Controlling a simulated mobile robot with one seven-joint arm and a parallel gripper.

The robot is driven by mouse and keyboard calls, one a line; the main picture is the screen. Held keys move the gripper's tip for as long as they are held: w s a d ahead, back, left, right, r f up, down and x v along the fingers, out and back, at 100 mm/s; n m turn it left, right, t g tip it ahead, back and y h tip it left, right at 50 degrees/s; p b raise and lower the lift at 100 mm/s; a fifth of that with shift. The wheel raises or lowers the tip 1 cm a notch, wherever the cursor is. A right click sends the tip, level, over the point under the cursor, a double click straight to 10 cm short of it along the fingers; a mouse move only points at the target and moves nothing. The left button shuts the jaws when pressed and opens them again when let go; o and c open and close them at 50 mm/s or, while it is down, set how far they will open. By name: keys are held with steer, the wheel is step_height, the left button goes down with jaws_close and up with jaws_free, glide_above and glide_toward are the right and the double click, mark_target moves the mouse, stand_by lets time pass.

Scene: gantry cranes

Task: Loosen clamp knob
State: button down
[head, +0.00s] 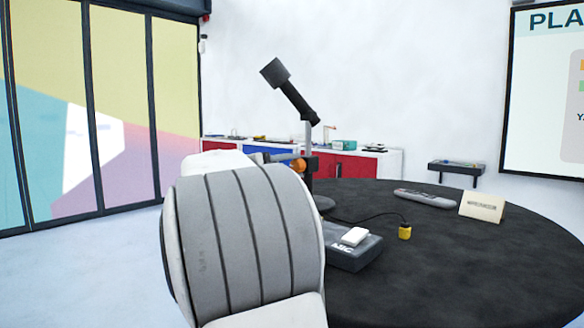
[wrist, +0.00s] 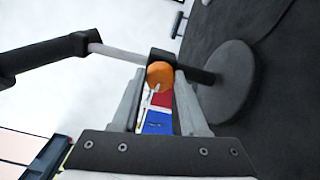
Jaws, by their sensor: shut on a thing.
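The orange clamp knob (head: 298,165) sits on the side of a black clamp block (wrist: 163,57) on the post of a stand. In the wrist view the knob (wrist: 160,75) lies between my fingertips. My gripper (wrist: 158,84) is shut on it. The stand (head: 306,135) has a thin grey post, a black tilted head (head: 287,88) and a round dark base (wrist: 224,83). In the head view my arm hides most of my gripper and part of the base.
The stand is on a round black table (head: 440,255). The table's front right is clear.

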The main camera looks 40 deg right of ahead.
steer(key=shift+c, duration=2.2)
jaws_free()
steer(key=s+a+p, duration=0.1)
steer(key=a, duration=1.6)
steer(key=shift+s+a, duration=0.2)
steer(key=shift+s, duration=0.05)
